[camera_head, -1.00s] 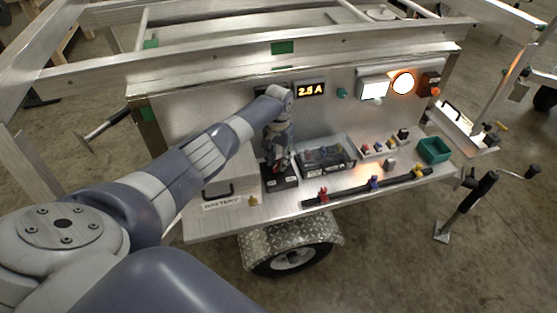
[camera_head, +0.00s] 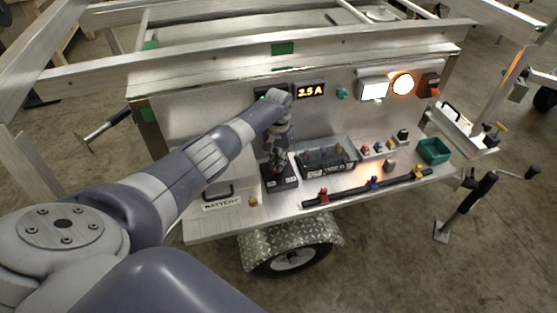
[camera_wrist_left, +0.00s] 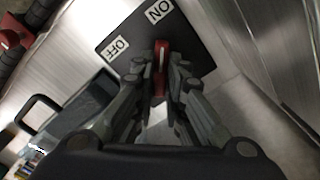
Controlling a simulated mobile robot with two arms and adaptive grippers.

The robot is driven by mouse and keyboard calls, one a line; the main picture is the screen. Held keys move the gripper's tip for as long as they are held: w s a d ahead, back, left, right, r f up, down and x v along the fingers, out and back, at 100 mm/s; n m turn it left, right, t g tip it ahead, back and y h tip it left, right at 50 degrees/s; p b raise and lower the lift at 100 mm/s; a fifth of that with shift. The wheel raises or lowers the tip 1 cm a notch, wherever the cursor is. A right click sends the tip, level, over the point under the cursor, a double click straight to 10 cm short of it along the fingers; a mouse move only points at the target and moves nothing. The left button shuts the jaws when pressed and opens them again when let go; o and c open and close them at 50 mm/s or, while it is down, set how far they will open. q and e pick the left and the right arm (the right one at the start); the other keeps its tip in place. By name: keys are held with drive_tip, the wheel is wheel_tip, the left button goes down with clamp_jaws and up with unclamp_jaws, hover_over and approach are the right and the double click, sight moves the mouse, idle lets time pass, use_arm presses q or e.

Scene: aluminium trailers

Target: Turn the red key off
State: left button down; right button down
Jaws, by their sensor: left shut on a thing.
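The red key (camera_wrist_left: 162,62) stands on a black switch box (camera_wrist_left: 110,28) with white ON and OFF labels. In the left wrist view its visible edge runs up toward the ON label, with OFF to the left. My left gripper (camera_wrist_left: 161,75) is shut on the key, one finger on each side; the fingers hide part of it. In the head view the left gripper (camera_head: 277,157) points down over the switch box (camera_head: 281,184), near the left of the trailer's shelf. My right gripper is not in view.
The display (camera_head: 311,90) reads 2.5 A. A white lamp (camera_head: 374,90) and a round orange lamp (camera_head: 403,84) are lit. A clear-topped box (camera_head: 328,158) stands just right of the switch box.

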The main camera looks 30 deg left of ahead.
use_arm(q)
drive_tip(key=n+p, duration=0.2)
drive_tip(key=n, duration=0.1)
drive_tip(key=shift+r+n, duration=0.1)
drive_tip(key=shift+n, duration=0.2)
drive_tip(key=n+p, duration=0.2)
drive_tip(key=n, duration=0.2)
drive_tip(key=shift+s+a+n, duration=0.1)
drive_tip(key=shift+n, duration=0.2)
drive_tip(key=n+p, duration=0.1)
drive_tip(key=n, duration=0.3)
drive_tip(key=shift+s+a+n, duration=0.1)
drive_tip(key=shift+n, duration=0.2)
drive_tip(key=shift+n+p, duration=0.4)
drive_tip(key=shift+n, duration=1.9)
drive_tip(key=c, duration=1.6)
unclamp_jaws()
drive_tip(key=shift+s, duration=0.1)
drive_tip(key=shift+c, duration=0.2)
